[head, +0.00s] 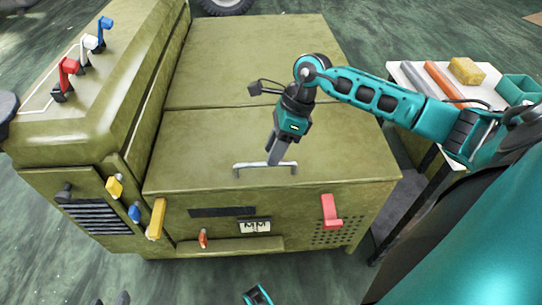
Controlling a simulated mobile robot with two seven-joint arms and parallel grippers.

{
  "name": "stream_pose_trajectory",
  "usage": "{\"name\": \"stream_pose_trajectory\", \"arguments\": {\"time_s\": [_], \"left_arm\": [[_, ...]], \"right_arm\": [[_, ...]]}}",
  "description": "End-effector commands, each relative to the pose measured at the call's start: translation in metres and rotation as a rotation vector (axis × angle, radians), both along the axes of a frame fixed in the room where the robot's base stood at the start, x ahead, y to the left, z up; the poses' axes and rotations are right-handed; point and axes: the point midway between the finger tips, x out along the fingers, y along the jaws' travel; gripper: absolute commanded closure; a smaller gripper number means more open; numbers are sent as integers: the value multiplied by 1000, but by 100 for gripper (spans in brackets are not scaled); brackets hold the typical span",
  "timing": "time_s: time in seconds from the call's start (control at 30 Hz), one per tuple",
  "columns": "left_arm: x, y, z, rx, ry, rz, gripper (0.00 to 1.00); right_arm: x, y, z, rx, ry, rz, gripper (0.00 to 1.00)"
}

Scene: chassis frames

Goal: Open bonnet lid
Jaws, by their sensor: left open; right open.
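The bonnet lid (205,140) is the flat olive panel on top of the vehicle's front, lying shut. A pale grey bar handle (247,166) stands near its front edge. My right gripper (274,161) points down at the middle of the handle bar, its fingers overlapping it in the picture. It is open; whether the bar is between the fingers is hard to tell. My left gripper (112,299) shows only as dark fingertips at the bottom edge, apart and empty, well in front of the vehicle.
A red latch (331,212) and a yellow lever (157,218) sit on the front face. Coloured levers (69,72) stand on the raised left side. A side table (405,79) at the right holds bars, a sponge-like block (466,70) and a green bin (518,89).

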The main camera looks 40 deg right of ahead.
Motion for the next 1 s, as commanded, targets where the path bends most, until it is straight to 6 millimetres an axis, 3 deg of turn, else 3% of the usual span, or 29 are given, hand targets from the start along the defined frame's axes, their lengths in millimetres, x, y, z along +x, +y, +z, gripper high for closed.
{"name": "stream_pose_trajectory", "arguments": {"time_s": [0.2,0.5,0.93,1.0], "left_arm": [[-1,-4,-5,-8,13,1,57],[0,-5,-3,-14,8,2,57],[1,-5,-2,-11,2,1,57],[1,-4,-2,-11,2,0,57]], "right_arm": [[1,8,-18,1,-1,0,60],[1,9,-19,-1,-1,0,60],[1,9,-19,1,-1,0,100],[1,9,-19,1,-1,0,100]]}}
